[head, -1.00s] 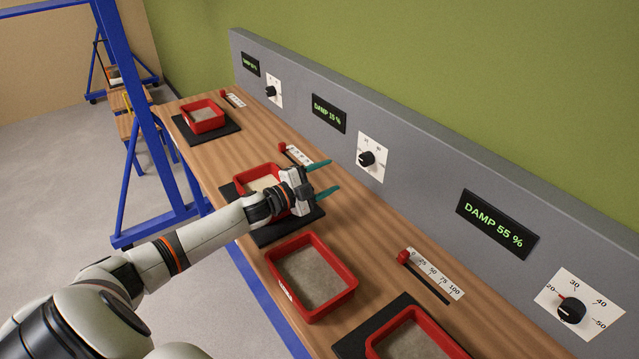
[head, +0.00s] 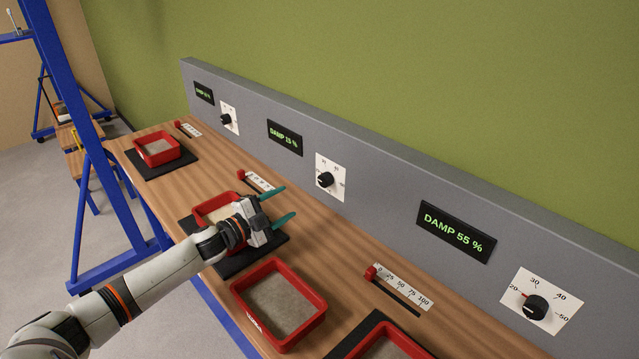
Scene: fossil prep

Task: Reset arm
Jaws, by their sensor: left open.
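My left arm comes in from the lower left. Its gripper (head: 279,207) is open and empty, with teal fingers apart and pointing right toward the grey panel. It is above the middle red tray (head: 207,199), partly hiding that tray and its black mat (head: 232,268). The fingers look apart from the panel and its middle knob (head: 325,179). My right gripper does not show.
A red tray (head: 318,312) of grey sediment stands on the wooden bench in front. Other red trays sit at the far left (head: 178,146) and the bottom edge (head: 420,350). Red-knobbed sliders (head: 371,272), dials (head: 535,307) and damp displays (head: 457,231) line the back. A blue frame (head: 75,250) stands left.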

